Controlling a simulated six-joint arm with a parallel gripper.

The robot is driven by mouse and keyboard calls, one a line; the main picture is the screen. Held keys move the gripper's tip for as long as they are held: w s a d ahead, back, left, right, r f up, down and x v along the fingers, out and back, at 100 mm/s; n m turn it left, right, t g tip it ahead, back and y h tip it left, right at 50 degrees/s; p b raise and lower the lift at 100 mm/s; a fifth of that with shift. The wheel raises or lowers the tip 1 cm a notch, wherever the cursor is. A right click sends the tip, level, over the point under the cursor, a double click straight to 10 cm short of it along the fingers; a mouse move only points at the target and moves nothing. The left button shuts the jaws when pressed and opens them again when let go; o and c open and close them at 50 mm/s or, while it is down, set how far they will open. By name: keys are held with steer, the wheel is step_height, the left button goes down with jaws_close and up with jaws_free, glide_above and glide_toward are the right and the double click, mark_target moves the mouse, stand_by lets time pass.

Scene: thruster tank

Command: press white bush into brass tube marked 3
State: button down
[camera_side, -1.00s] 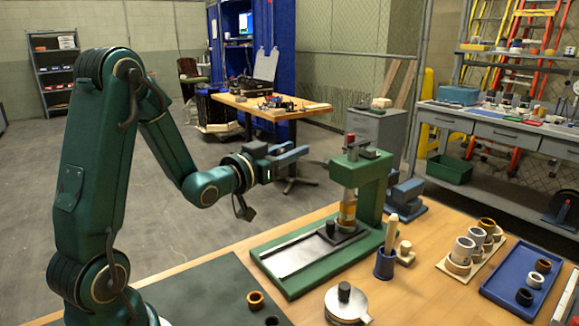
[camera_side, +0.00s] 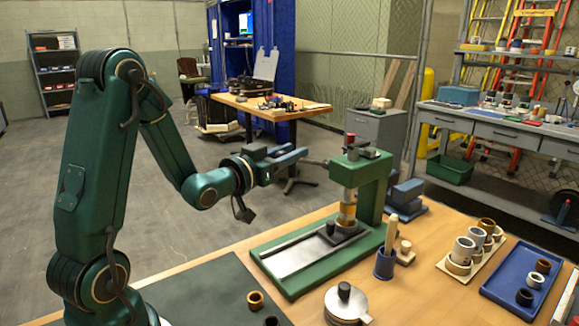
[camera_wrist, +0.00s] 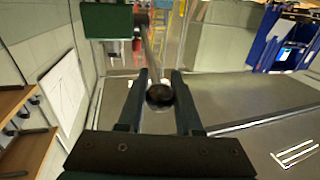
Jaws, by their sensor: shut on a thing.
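My gripper (camera_wrist: 160,92) is shut on the dark ball knob (camera_wrist: 160,96) at the end of the press lever (camera_wrist: 150,60). In the side view, my gripper (camera_side: 304,155) is left of the green arbor press (camera_side: 372,185), with the lever running roughly level to the press head. Under the ram stands a brass-coloured piece (camera_side: 347,212), upright on the press base. I cannot make out a number on it, nor tell a white bush apart from the pale ram above it.
Right of the press stand a blue cup with a wooden-handled tool (camera_side: 385,262), a board of several tubes (camera_side: 455,272) and a blue tray (camera_side: 500,290) holding dark and white rings. A round metal piece with a black knob (camera_side: 346,305) sits in front.

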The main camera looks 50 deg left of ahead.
steer(key=shift+a, duration=0.25)
steer(key=c, duration=0.6)
jaws_free()
steer(key=shift+d, duration=0.1)
